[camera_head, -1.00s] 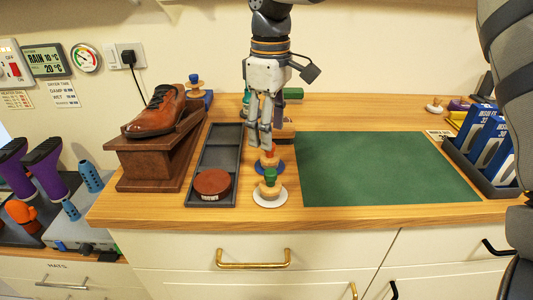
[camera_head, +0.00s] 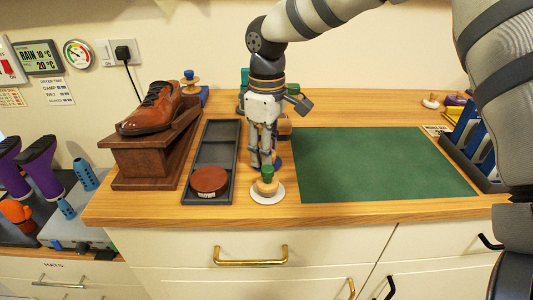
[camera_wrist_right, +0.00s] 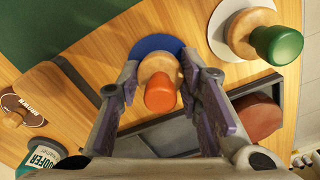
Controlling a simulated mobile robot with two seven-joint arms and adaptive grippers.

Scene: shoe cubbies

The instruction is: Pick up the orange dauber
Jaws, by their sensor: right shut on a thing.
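The orange dauber (camera_wrist_right: 160,95) has an orange knob, a round wooden body and a blue disc under it. In the wrist view it stands between the fingertips of my right gripper (camera_wrist_right: 160,70), which is shut on its wooden body. In the head view my right gripper (camera_head: 262,162) points down and hides most of the dauber; part of its blue disc (camera_head: 278,163) shows beside the fingers. My left gripper is not in view.
A green-topped dauber (camera_head: 267,186) on a white disc stands close in front. A dark tray (camera_head: 215,152) with a round brown tin (camera_head: 208,179) lies to the left, beside the shoe stand (camera_head: 150,160). The green mat (camera_head: 375,165) to the right is clear.

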